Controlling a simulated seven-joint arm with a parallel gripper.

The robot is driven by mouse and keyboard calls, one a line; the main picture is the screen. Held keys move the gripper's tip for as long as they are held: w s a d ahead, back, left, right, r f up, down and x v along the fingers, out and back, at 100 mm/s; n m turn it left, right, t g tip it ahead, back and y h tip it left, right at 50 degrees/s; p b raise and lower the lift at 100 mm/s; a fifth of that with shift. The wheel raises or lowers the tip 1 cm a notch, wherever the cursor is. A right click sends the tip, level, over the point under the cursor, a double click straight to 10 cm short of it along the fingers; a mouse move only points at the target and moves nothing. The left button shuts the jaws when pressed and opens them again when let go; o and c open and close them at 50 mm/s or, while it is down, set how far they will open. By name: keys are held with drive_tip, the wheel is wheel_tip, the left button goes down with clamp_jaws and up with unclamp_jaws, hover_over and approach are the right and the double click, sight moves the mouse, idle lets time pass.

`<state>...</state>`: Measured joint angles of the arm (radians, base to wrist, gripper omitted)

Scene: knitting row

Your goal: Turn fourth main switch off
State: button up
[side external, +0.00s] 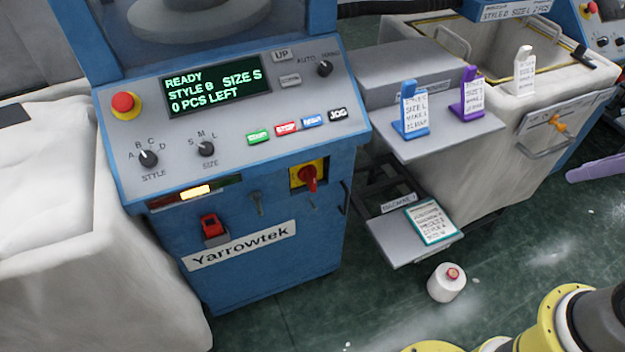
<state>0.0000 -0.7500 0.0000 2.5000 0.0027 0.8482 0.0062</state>
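A main switch (309,177), a red rotary handle on a yellow plate, is on the lower front of the blue Yarrowtek machine (262,275). Its handle looks roughly upright; its markings are too small to read. The display (216,88) reads READY, STYLE B, SIZE S, 0 PCS LEFT. I cannot tell whether this machine is the fourth. Part of another blue machine (572,12) shows at the top right, with no main switch visible on it. My gripper is out of view; only yellow and dark parts of my arm show at the bottom right.
A red emergency button (123,103) and a red rocker switch (211,226) are on the same machine. A grey shelf (440,145) with upright cards juts out to its right, above a lower tray (410,250). A white yarn cone (446,283) stands on the green floor.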

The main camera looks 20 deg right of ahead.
drive_tip(key=shift+o, duration=1.4)
drive_tip(key=w+a+r+m+t, duration=0.1)
drive_tip(key=w+r+t, duration=0.4)
drive_tip(key=w+r, duration=0.3)
drive_tip(key=shift+w+r+y, duration=0.2)
drive_tip(key=shift+w+y, duration=0.1)
drive_tip(key=shift+w, duration=0.05)
drive_tip(key=w+a+r+m+t, duration=0.1)
drive_tip(key=w+r+m+t, duration=0.2)
drive_tip(key=w, duration=0.6)
drive_tip(key=w+a+r+m+t, duration=0.1)
drive_tip(key=w+r+t, duration=0.2)
drive_tip(key=w+r, duration=0.35)
drive_tip(key=w+a+f+m+t+h, duration=0.1)
drive_tip(key=w+a+f+m+h, duration=0.2)
drive_tip(key=w+f, duration=0.5)
drive_tip(key=n+y, duration=0.2)
drive_tip(key=n, duration=0.6)
approach(314, 179)
drive_tip(key=w, duration=0.9)
drive_tip(key=shift+w+d+r, duration=0.1)
drive_tip(key=shift+w+d, duration=0.05)
drive_tip(key=shift+w, duration=0.1)
